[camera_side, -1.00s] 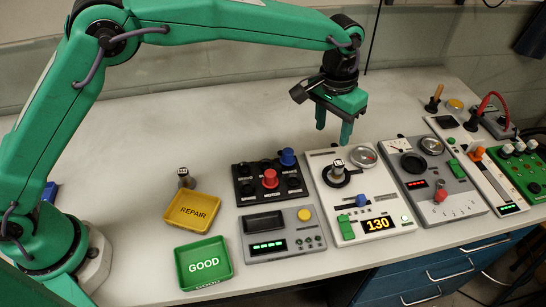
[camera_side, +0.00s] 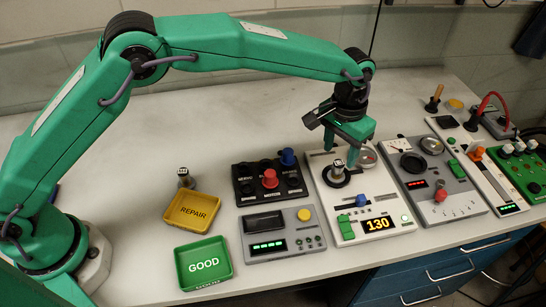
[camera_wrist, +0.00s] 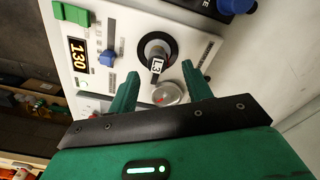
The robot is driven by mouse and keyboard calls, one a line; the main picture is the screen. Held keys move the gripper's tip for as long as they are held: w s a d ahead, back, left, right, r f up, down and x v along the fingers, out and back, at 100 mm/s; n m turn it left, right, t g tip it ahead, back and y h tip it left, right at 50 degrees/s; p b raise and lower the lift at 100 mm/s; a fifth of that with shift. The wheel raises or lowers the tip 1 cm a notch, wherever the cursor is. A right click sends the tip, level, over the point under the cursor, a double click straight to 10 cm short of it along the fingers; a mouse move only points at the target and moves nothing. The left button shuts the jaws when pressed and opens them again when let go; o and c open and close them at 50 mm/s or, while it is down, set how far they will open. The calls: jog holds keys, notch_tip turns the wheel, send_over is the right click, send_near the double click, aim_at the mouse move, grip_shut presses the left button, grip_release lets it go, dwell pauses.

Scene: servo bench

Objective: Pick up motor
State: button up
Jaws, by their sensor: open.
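A small motor (camera_side: 338,167) with a white label on top stands upright in a round black socket on the white test panel (camera_side: 377,208). In the wrist view the motor (camera_wrist: 157,64) shows end-on inside the black ring, roughly between my fingertips. My gripper (camera_side: 340,150) is open and empty, just above and behind the motor in the side view. Its green fingers point down, and I cannot tell if they touch the motor. A second motor-like cylinder (camera_side: 183,177) with a white label stands behind the yellow REPAIR tray (camera_side: 170,217).
A round metal gauge (camera_wrist: 167,93) sits close to the socket on the panel. A black block (camera_side: 244,186) with red and blue knobs stands to the left. A grey tester (camera_side: 283,244) and the green GOOD tray (camera_side: 228,278) lie in front. Panels crowd the right; the bench behind is clear.

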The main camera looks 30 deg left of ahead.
aim_at(339, 163)
jog(key=shift+d+f, duration=0.2)
jog(key=shift+f, duration=2.4)
grip_shut()
